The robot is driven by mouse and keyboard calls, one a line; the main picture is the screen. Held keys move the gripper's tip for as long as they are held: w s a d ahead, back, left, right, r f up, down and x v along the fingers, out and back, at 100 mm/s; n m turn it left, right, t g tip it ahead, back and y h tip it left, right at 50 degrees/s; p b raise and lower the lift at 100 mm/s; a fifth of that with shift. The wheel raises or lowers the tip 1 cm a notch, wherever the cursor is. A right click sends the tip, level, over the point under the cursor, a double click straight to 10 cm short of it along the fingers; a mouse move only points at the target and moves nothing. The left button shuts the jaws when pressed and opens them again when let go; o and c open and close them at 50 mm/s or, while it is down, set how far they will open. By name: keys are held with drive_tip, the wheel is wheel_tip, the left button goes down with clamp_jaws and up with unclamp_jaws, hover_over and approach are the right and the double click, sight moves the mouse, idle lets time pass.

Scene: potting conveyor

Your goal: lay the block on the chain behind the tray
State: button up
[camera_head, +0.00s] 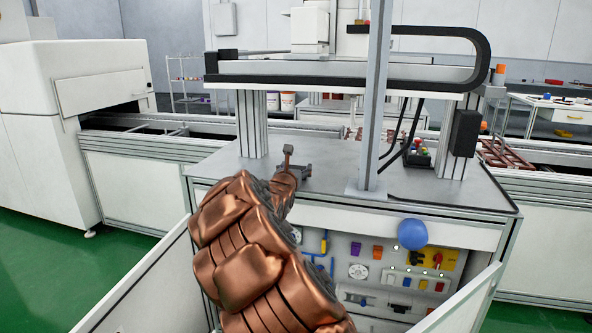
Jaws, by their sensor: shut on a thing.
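My copper-coloured arm reaches up from the bottom centre, and my gripper (292,168) is small and dark at its far end, above the grey bench top. It is shut on a small brown piece (288,150), which looks like the block and stands up above the jaws. The arm hides part of the grip. A reddish-brown slotted tray (503,153) sits on the conveyor at the right. Another slotted tray (378,134) shows partly behind the upright post. The conveyor's dark track (150,124) runs behind the bench; its chain is too small to make out.
A grey post (374,100) stands on the bench (335,170) right of my gripper. A gantry beam (340,72) with a black cable chain (482,45) spans above. A button box (418,155) stands at the bench's right. Bench top around my gripper is mostly clear.

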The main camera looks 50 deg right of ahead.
drive_tip(key=shift+f, duration=0.15)
drive_tip(key=o, duration=1.2)
drive_tip(key=shift+r, duration=0.25)
drive_tip(key=v, duration=1.2)
